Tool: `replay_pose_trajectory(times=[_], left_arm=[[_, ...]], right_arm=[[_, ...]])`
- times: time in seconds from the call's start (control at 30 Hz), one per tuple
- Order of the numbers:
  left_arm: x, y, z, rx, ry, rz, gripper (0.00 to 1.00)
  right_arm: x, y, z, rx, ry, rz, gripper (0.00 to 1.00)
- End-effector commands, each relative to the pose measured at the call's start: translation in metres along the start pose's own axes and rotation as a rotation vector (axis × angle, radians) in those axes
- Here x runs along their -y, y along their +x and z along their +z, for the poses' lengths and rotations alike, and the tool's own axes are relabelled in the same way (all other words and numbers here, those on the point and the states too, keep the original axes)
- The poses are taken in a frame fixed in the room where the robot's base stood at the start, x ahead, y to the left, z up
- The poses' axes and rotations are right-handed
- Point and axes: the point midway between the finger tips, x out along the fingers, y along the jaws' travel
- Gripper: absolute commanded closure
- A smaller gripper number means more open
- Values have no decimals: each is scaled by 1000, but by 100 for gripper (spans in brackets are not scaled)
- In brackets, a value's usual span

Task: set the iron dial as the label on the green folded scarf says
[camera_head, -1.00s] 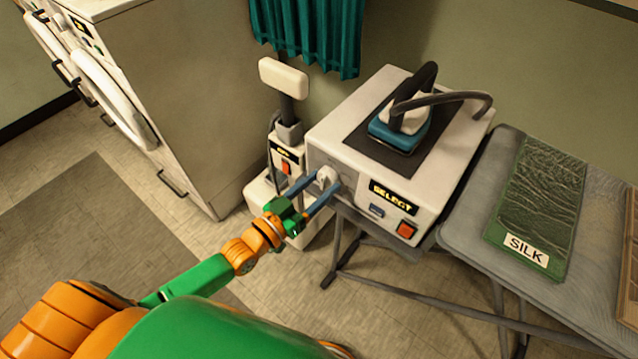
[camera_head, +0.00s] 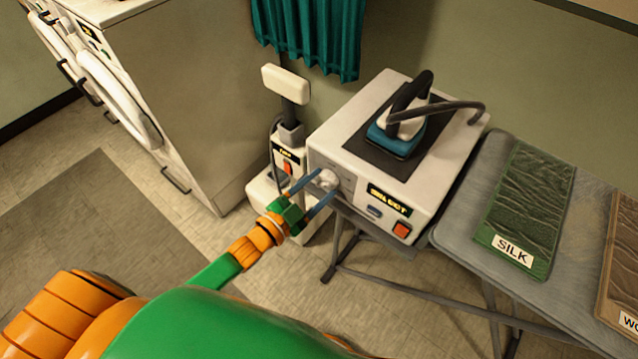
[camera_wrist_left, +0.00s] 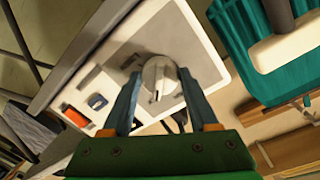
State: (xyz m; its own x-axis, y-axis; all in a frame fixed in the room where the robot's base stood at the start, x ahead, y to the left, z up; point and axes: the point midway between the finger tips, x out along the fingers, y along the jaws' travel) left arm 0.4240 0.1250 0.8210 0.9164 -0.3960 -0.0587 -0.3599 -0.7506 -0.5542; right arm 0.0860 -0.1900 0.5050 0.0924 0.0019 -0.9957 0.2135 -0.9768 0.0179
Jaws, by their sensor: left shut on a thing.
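The iron station (camera_head: 450,150) is a white box with a blue iron (camera_head: 398,134) on its dark top pad. Its round white dial (camera_head: 327,180) is on the front panel, left of a display and a red switch. My left gripper (camera_head: 319,188) is shut on the dial, with one blue finger on each side. In the left wrist view the dial (camera_wrist_left: 160,82) sits between the fingertips, with a dark mark on its face. The green folded scarf (camera_head: 530,205) lies on the ironing board, with a label (camera_head: 512,250) reading SILK. My right gripper is not in view.
The grey ironing board (camera_head: 462,215) extends right of the station. A brown folded cloth (camera_head: 622,270) with a partly cut-off label lies at the right edge. A white upright appliance (camera_head: 289,165) stands close left of the station. White laundry machines (camera_head: 165,100) stand further left.

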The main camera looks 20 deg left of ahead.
Motion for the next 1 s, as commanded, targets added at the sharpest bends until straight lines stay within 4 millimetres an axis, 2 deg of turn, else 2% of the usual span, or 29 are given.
replay_pose_trajectory(times=[0.3,0.73,0.77,0.8,0.87,1.0], left_arm=[[0,0,0,8,80,0,96],[0,0,0,9,87,0,96],[0,0,1,9,87,0,38],[0,0,0,9,87,0,27],[0,0,0,9,87,0,11],[0,0,0,8,87,-1,10]], right_arm=[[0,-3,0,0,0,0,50],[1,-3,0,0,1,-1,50],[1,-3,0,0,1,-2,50],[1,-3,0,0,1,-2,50],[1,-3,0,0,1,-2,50],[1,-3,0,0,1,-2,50]])
